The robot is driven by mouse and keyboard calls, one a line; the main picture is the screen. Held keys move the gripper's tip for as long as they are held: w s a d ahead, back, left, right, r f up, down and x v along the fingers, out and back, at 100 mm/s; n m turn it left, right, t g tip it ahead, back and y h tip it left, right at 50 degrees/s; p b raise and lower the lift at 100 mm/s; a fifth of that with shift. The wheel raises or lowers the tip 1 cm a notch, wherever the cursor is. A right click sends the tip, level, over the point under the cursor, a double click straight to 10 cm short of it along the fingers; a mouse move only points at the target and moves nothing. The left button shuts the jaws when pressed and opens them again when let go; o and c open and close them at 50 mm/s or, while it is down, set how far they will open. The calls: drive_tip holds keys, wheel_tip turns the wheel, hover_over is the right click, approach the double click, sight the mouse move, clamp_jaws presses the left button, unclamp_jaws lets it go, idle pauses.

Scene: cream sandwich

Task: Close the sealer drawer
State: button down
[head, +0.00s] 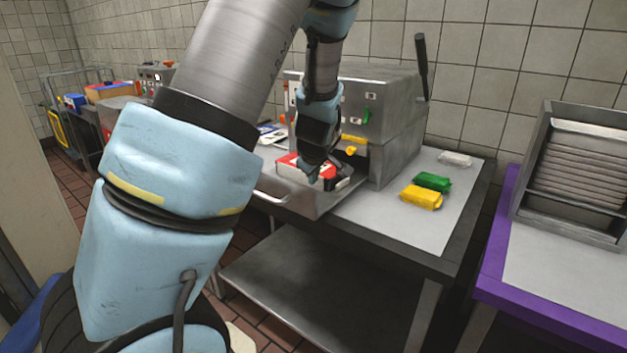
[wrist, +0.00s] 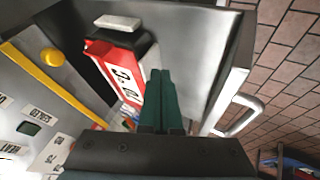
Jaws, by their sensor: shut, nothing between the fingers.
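The sealer (head: 388,125) is a steel box with a dark lever on the work table. Its drawer (head: 318,208) is pulled out toward me; its front wall (wrist: 236,72) and bar handle (wrist: 243,115) show in the wrist view. A red and white pack with a dark part (head: 290,163) lies in the drawer, also in the wrist view (wrist: 127,72). My gripper (head: 318,176) is above the drawer, beside the pack. Its green fingers (wrist: 161,78) are together and empty, between the pack and the front wall. Whether they touch either is unclear. My gripper partly hides the pack.
Green (head: 432,181), yellow (head: 421,197) and white (head: 455,159) packs lie on the table right of the sealer. A purple-edged table (head: 492,262) with a metal rack (head: 575,180) stands at the right. My arm hides part of the left side.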

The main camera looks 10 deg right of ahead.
drive_tip(key=shift+x, duration=1)
drive_tip(key=w+d, duration=0.9)
drive_tip(key=shift+d+b, duration=0.2)
drive_tip(key=shift+b, duration=0.1)
drive_tip(key=shift+r, duration=0.1)
